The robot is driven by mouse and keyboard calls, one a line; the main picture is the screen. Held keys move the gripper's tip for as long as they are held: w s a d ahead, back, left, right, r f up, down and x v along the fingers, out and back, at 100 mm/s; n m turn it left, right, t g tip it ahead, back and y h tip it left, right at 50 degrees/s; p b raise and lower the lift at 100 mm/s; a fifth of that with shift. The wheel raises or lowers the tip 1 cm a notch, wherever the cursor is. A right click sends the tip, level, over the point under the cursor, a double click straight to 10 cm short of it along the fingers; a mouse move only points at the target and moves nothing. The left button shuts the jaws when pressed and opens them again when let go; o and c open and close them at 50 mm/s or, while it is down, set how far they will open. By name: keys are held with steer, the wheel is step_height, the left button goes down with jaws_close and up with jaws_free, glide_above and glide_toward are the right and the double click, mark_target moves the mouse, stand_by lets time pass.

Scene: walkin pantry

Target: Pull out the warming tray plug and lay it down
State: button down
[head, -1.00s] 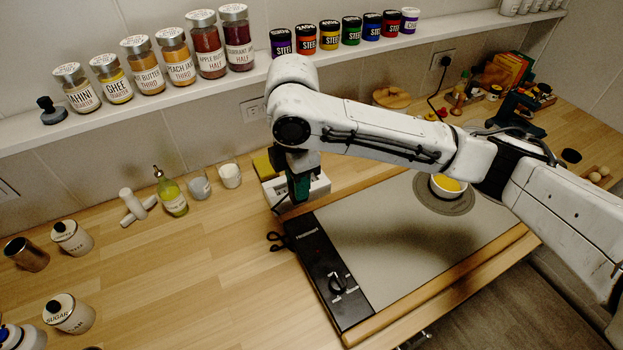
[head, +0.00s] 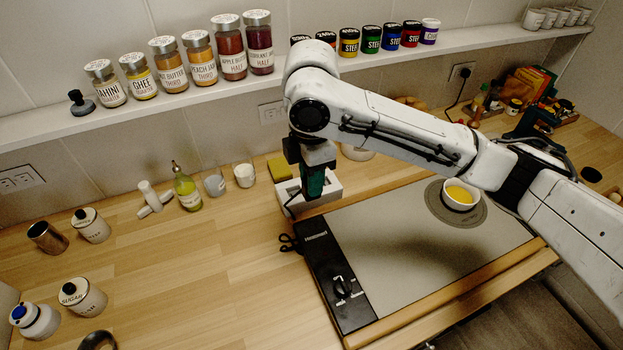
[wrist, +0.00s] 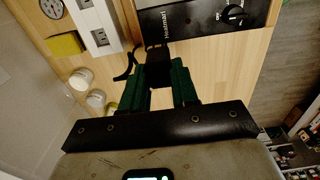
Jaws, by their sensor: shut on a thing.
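My gripper (head: 312,186) points down by the white socket block (head: 331,190) at the back left corner of the warming tray. It also shows in the wrist view (wrist: 165,78), its green fingers shut on a black plug (wrist: 157,60). In the wrist view the plug appears off to the side of the socket block (wrist: 101,39), between it and the tray's black panel (wrist: 190,22). A black cord (wrist: 124,73) curls beside the plug. The warming tray (head: 400,235) has a grey top and a black panel with a knob. The head view hides the plug.
A white bowl with yellow contents (head: 460,195) stands on the tray's back right. A yellow sponge (head: 280,170) lies behind the socket block. Cups and an oil bottle (head: 187,190) stand to the left. The wooden counter (head: 200,270) left of the tray is clear.

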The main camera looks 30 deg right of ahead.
steer(key=shift+r, duration=1)
